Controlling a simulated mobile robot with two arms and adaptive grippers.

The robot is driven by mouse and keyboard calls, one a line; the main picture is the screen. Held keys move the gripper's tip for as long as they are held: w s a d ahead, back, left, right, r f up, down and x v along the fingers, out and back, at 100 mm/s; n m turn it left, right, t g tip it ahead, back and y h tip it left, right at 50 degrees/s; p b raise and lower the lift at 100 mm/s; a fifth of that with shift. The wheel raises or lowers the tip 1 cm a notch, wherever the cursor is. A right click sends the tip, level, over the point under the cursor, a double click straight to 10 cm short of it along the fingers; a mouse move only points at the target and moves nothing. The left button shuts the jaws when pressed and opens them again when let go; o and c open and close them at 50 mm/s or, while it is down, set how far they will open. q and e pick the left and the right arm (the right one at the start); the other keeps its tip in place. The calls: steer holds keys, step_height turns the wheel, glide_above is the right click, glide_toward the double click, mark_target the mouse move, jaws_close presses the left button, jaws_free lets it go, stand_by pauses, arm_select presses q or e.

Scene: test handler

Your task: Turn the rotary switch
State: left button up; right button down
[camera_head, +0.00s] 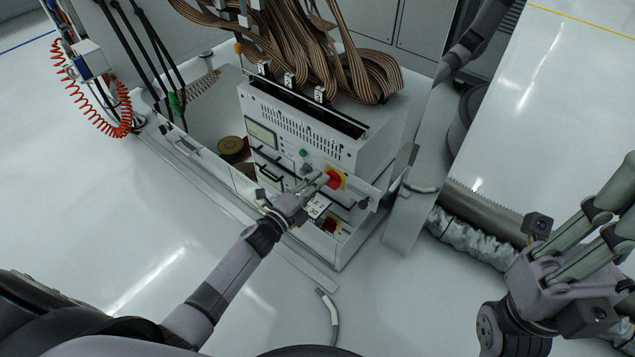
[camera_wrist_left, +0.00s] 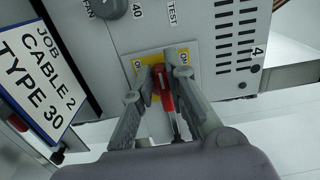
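The rotary switch (camera_head: 335,179) has a red handle on a yellow plate on the front of the grey test unit. The left wrist view shows the red handle (camera_wrist_left: 166,98) standing upright in that picture, with the yellow plate behind it. My left gripper (camera_head: 322,181) reaches the switch from the front left. Its two fingers (camera_wrist_left: 166,72) lie on either side of the handle and look closed on it, covering part of the plate and its lettering. My right gripper (camera_head: 612,215) is at the right edge, far from the unit, empty, with its fingers apart and tips cut off.
The test unit (camera_head: 300,130) stands in a grey frame with ribbon cables (camera_head: 300,50) above. A label card (camera_wrist_left: 40,75) reading "JOB CABLE 2 TYPE 30" is left of the gripper. The left floor is mostly clear.

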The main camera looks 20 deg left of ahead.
arm_select(q)
steer(key=o, duration=0.4)
steer(key=shift+c, duration=0.2)
steer(key=v, duration=1.2)
steer(key=shift+r, duration=0.1)
